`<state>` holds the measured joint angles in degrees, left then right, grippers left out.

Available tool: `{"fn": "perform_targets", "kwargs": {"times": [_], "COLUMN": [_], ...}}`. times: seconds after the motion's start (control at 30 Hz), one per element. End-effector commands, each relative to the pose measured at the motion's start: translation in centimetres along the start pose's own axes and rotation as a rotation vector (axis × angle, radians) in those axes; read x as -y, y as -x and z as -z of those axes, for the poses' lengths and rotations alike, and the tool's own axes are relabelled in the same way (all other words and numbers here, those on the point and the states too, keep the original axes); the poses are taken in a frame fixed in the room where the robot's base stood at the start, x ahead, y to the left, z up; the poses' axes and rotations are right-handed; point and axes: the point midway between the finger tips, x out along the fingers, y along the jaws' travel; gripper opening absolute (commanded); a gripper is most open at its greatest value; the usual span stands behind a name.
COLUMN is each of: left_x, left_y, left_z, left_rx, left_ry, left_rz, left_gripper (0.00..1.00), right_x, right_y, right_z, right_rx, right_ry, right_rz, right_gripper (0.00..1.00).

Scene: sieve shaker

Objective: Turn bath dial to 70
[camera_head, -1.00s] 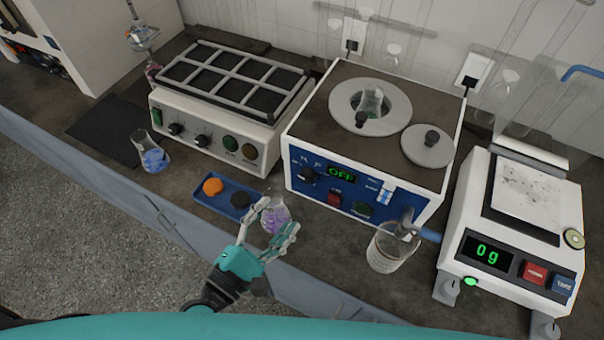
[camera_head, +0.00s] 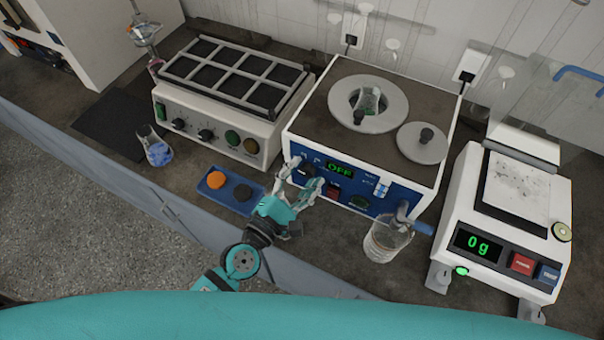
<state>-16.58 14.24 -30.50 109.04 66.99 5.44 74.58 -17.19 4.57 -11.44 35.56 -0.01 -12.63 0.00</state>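The water bath (camera_head: 345,100) is a white box with a dark top and a blue front panel, right of centre in the head view. Its green display (camera_head: 340,170) reads OFF. The bath dial (camera_head: 306,171) is a dark knob at the panel's left, partly covered by my fingers. My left gripper (camera_head: 302,178) is in front of it, fingers spread and pointing at the panel. Whether a finger touches the dial I cannot tell. My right gripper is out of view.
A flask (camera_head: 368,102) sits in the bath opening. The bath's lid (camera_head: 422,142) lies beside it. A beaker (camera_head: 386,243) stands before the bath, right of my gripper. A blue tray (camera_head: 212,197) with stoppers, a shaker (camera_head: 205,138) and a blue-liquid flask (camera_head: 157,150) stand left. A balance (camera_head: 500,240) stands right.

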Motion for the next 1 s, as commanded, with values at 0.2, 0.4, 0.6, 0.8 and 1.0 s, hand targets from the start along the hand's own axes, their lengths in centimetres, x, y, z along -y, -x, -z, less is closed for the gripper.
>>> {"fn": "perform_targets", "kwargs": {"times": [0.2, 0.4, 0.6, 0.8, 1.0], "left_x": [0.0, 0.0, -0.1, -0.2, -0.2], "left_y": [0.0, 0.0, 0.0, 0.0, 0.0], "left_z": [0.0, 0.0, -0.1, -0.2, -0.3], "left_rx": [0.0, 0.0, -0.003, -0.011, -0.022], "left_ry": [0.0, -0.001, -0.032, -0.132, -0.282], "left_rz": [0.0, 0.0, 0.003, 0.01, 0.02], "left_gripper": [0.19, 0.02, 0.02, 0.01, 0.01], "right_x": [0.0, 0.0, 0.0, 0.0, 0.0], "right_y": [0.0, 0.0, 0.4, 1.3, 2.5], "right_z": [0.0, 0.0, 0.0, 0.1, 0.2], "right_rx": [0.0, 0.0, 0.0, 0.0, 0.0], "right_ry": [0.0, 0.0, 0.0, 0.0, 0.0], "right_rz": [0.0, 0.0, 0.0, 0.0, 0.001], "right_gripper": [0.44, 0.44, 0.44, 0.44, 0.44]}}
